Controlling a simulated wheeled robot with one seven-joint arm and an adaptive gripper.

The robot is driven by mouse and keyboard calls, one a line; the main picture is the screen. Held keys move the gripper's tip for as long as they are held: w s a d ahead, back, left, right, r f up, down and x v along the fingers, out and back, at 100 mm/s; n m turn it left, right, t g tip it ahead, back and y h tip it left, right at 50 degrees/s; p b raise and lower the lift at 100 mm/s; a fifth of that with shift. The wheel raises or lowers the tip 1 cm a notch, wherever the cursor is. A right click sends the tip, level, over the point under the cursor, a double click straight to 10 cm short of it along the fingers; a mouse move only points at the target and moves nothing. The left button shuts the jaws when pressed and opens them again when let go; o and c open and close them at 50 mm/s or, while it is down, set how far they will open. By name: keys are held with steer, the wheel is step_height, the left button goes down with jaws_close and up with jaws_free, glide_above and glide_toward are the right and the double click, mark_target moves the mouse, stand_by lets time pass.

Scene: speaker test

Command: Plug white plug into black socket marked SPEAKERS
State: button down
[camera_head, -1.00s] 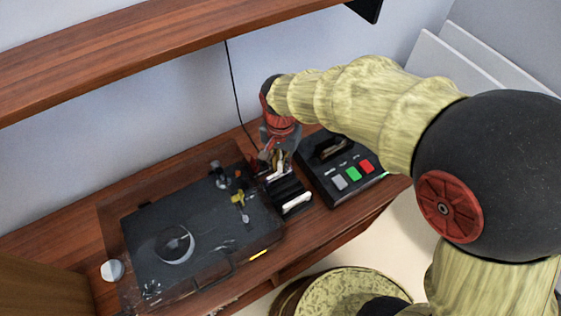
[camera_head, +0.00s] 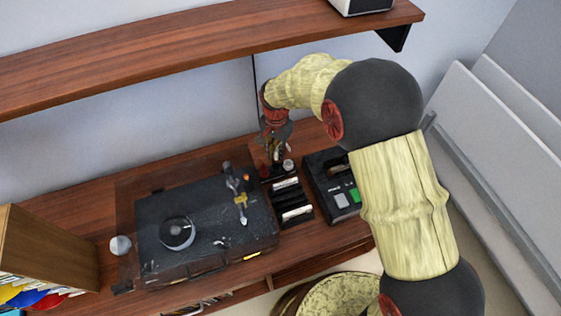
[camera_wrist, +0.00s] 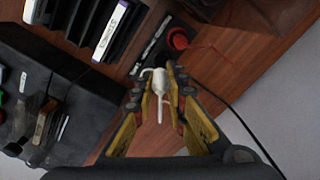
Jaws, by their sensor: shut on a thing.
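The white plug (camera_wrist: 157,88) is held between the yellow-faced fingers of my gripper (camera_wrist: 158,100), in the middle of the wrist view. My gripper is shut on it, above the wooden top. In the head view my gripper (camera_head: 272,150) hangs behind the cassette rack, and the plug is too small to make out.
A turntable (camera_head: 155,215) under a clear cover stands left of the rack (camera_head: 291,215). A dark recorder with coloured buttons (camera_head: 325,190) stands right of it. A thin black cable (camera_wrist: 245,125) crosses the wrist view. A shelf (camera_head: 200,38) overhangs the back.

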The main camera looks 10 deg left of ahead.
steer(key=shift+w+a+r, duration=0.15)
steer(key=shift+w+a, duration=0.05)
steer(key=shift+w, duration=0.05)
steer(key=shift+f+b, duration=1.1)
steer(key=shift+f, duration=1.15)
steer(key=shift+f+b, duration=0.55)
steer(key=shift+f, duration=0.85)
stand_by(0.4)
steer(key=c, duration=1.7)
jaws_free()
steer(key=o, duration=0.4)
steer(key=shift+r, duration=0.1)
